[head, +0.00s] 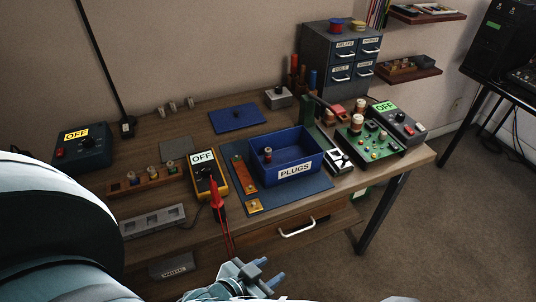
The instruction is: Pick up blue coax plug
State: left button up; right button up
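A wooden rack (148,184) at the left of the bench holds a few small upright plugs. The leftmost plug (131,178) looks bluish, though it is too small to be sure it is the blue coax plug. Another small plug with a pale top (267,154) stands inside the blue bin (294,171) labelled PLUGS, near its left wall. My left gripper (268,272) is low at the bottom centre, in front of the bench and below its top. Its two blue fingertips are apart with nothing seen between them. My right gripper is not in view.
A yellow meter (207,181) with a red probe (217,198) stands between rack and bin. A grey slotted block (153,222) lies in front of the rack. A green circuit board (371,143) is right of the bin. An open drawer (294,232) juts out below the bench edge.

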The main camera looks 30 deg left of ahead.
aim_at(132, 175)
jog(key=u, duration=2)
